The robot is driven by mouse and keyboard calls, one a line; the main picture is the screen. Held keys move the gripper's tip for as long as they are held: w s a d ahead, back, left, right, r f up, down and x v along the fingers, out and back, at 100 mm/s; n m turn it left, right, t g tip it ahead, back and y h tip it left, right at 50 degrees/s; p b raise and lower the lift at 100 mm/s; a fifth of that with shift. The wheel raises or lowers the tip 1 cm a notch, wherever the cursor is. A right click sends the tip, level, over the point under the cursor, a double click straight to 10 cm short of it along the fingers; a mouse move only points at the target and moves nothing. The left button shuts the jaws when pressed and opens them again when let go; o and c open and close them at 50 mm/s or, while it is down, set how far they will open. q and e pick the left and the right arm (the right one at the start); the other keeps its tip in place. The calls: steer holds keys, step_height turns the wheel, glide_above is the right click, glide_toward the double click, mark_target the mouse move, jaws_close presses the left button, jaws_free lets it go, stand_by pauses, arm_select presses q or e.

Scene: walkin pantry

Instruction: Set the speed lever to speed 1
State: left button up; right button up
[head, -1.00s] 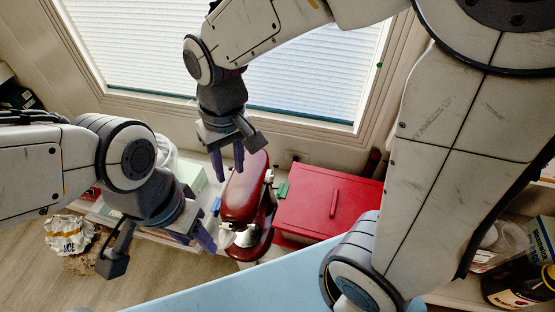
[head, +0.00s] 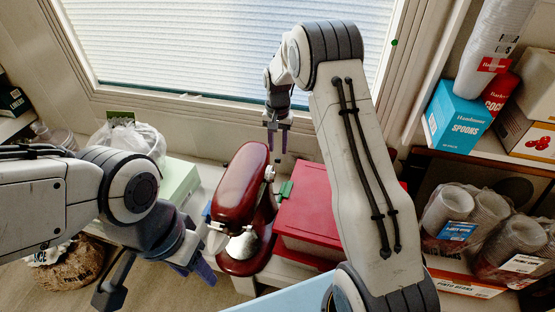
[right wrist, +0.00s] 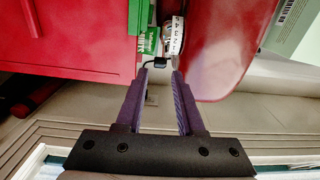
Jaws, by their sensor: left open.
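The stand mixer (head: 240,185) is dark red and glossy, with a metal bowl (head: 243,245) under its head. In the right wrist view the mixer (right wrist: 225,50) is at right; a white numbered speed scale (right wrist: 177,35) is on its side. A small dark lever (right wrist: 158,62) shows below the scale, at my fingertips. I cannot tell if it touches a finger. My right gripper (right wrist: 162,70) is open, its purple fingers apart; it also shows behind the mixer in the head view (head: 277,143). My left gripper (head: 195,265) is open at the mixer's front left.
A red box (head: 305,210) stands right of the mixer, with a green item (head: 285,190) between them. A pale green box (head: 177,180) and a white bag (head: 130,140) are at left. Shelves with a blue spoons box (head: 458,115) and wrapped cups (head: 455,215) are at right.

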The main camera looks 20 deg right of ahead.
mark_target(277, 159)
step_height(277, 159, down, 5)
steer(key=shift+r+b, duration=0.1)
steer(key=shift+b, duration=0.3)
jaws_close()
steer(key=shift+a, duration=0.1)
